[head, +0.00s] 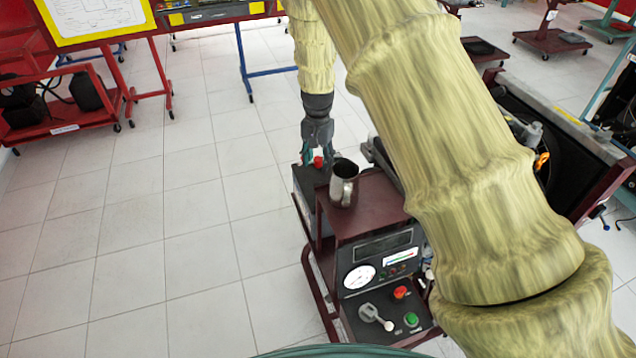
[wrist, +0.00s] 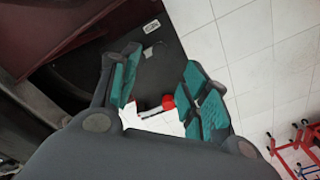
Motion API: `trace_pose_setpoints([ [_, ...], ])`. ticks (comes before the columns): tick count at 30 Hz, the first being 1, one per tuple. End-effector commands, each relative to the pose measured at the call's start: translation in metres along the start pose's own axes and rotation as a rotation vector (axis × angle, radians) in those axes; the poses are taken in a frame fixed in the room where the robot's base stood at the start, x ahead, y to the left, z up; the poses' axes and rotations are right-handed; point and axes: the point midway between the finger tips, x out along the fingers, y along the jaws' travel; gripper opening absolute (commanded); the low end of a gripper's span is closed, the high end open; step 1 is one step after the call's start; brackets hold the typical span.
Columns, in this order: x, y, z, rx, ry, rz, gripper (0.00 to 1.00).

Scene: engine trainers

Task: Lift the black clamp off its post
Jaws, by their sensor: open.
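A dark battery-like box (head: 305,188) stands at the back left of the dark red cart, with a red cap or clamp (head: 318,162) on top. The box's dark top (wrist: 158,70) and the red piece (wrist: 168,101) also show in the wrist view, the red piece between the fingers. My gripper (head: 318,155) points down over the box, its teal-padded fingers spread. In the wrist view the gripper (wrist: 160,88) is open, with nothing seen held. I cannot pick out the black clamp or its post; dark surfaces and the fingers may hide them.
A metal jug (head: 344,184) stands on the cart top (head: 376,205), close to the right of my gripper. The cart's front carries a gauge panel (head: 378,264) with knobs. My arm covers much of the right side. Tiled floor (head: 130,230) is clear at left.

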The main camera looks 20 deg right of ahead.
Motion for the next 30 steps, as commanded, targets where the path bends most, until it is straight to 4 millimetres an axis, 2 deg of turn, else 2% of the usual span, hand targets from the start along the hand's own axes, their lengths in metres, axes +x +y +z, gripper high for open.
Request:
trace_pose_setpoints([
  [18, 0.075, 0.001, 0.001, 0.001, -0.002, 0.001, 0.46],
  [24, 0.090, 0.001, 0.000, 0.001, -0.001, 0.001, 0.46],
  [30, 0.096, 0.001, 0.000, 0.001, 0.000, 0.000, 0.46],
])
